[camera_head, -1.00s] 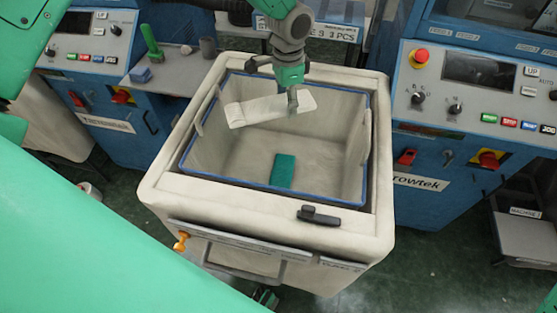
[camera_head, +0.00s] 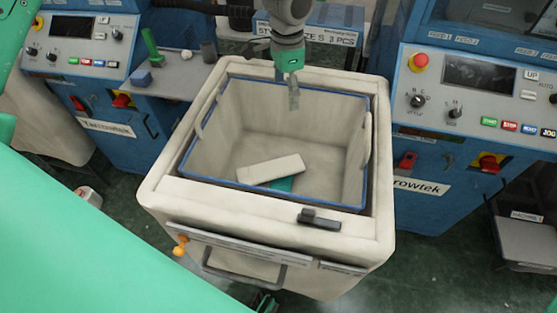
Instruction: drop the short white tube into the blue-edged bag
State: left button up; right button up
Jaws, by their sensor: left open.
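The short white tube (camera_head: 270,170) lies inside the blue-edged bag (camera_head: 335,131), on the bag's floor near the front. It rests at a slant, partly over a teal block (camera_head: 281,184). My left gripper (camera_head: 293,100) is open and empty. It points down over the back part of the bag, above and apart from the tube. My right gripper is not in view.
The bag sits in a cream frame (camera_head: 165,195) with a black latch (camera_head: 319,219) on its front rim. Blue machines with control panels (camera_head: 478,75) stand on both sides. A green spool (camera_head: 152,47) stands on the left shelf.

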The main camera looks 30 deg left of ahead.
pick_arm(q)
notch_tip(320, 180, up, 7)
jog(key=shift+a, duration=0.3)
jog(key=shift+f, duration=0.1)
